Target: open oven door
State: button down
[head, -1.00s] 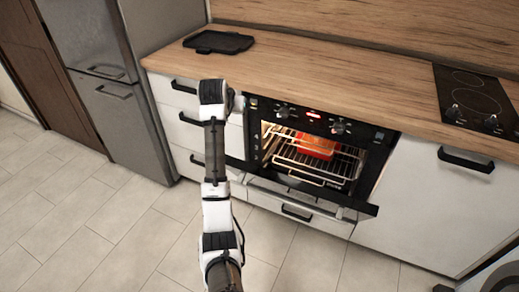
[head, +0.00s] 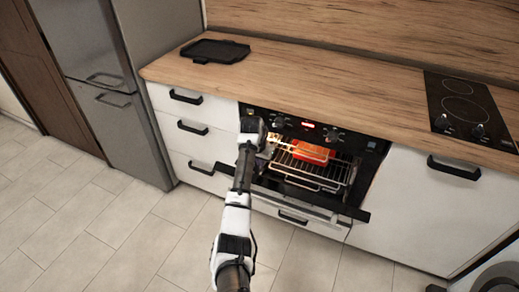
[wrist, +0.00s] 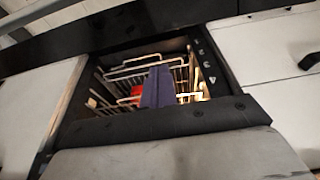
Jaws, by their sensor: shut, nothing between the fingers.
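The oven door (head: 298,205) is hinged down and stands well open, with its dark edge low in front of the oven (head: 318,165). The lit cavity shows wire racks and an orange-red dish (head: 310,152). My gripper (head: 266,150) is at the left side of the oven opening, above the lowered door. In the wrist view my gripper's dark fingers (wrist: 158,88) are together and empty, pointing toward the racks (wrist: 150,62). Part of the red dish (wrist: 136,92) shows beside them. My arm hides the door's left part, and I cannot tell whether the fingers touch anything.
A wooden worktop (head: 330,85) runs above, with a black tray (head: 215,50) and a cooktop (head: 468,105). White drawers (head: 188,128) stand left of the oven and a white cabinet (head: 418,210) right of it. The tiled floor in front is clear.

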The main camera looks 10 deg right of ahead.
jog(key=shift+s+a+f+p, duration=0.25)
jog(key=shift+s+a, duration=0.1)
jog(key=shift+s, duration=0.15)
jog(key=shift+s+a+f+p, duration=0.15)
jog(key=shift+s+a+f, duration=0.05)
jog(key=shift+s+a, duration=0.2)
jog(key=shift+s+f, duration=0.15)
